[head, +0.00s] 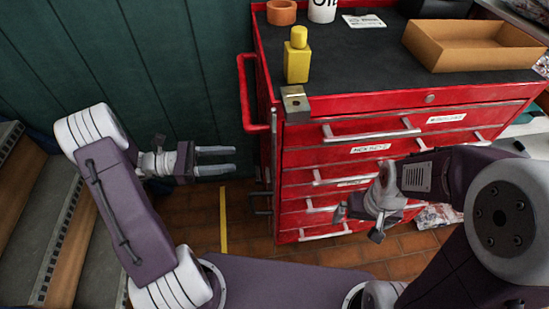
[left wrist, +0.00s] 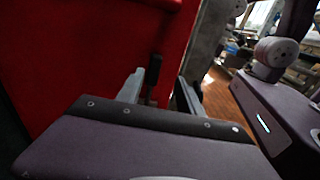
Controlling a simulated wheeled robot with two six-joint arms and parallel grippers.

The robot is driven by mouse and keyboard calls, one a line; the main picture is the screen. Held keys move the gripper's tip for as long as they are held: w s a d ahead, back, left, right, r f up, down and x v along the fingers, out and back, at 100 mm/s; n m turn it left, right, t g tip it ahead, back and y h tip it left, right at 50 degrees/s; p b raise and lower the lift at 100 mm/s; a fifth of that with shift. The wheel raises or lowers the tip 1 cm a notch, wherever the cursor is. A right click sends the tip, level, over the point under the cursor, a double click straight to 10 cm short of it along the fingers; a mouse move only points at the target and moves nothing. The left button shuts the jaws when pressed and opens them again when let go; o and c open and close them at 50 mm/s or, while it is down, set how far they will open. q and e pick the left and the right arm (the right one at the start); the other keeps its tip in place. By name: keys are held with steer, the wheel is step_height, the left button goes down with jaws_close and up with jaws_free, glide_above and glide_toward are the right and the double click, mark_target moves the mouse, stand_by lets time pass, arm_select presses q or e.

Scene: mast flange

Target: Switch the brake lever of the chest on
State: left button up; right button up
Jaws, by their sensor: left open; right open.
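The red chest (head: 300,150) stands at centre right with its drawer fronts facing me. A dark lever-like part (head: 261,203) shows low at its left side; I take it for the brake lever, but its on or off position cannot be told. My left gripper (head: 234,161) is open and empty left of the chest, above and left of that part. In the left wrist view, a black upright part (left wrist: 153,74) shows between the open fingers (left wrist: 160,92), before the red side (left wrist: 90,55); contact cannot be told. My right gripper (head: 358,225) is open, low before the drawers.
A red side handle (head: 243,90) juts from the chest's left side. On the dark top are a yellow bottle (head: 297,58), a metal block (head: 295,102) at the corner, an orange-brown tray (head: 470,45) and a white cup (head: 322,10). Steps (head: 40,220) stand at left.

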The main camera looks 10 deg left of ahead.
mark_target(256, 153)
arm_select(q)
steer(key=shift+t, duration=0.4)
steer(key=x, duration=0.2)
steer(key=b+x, duration=0.1)
steer(key=x, duration=0.2)
steer(key=b+x, duration=0.1)
steer(key=x, duration=0.2)
steer(key=shift+w+a+r, duration=0.15)
steer(key=shift+w, duration=0.15)
steer(key=shift+w+d+r, duration=0.1)
steer(key=shift+w+d, duration=0.05)
steer(key=shift+d, duration=0.25)
jaws_close()
stand_by(0.4)
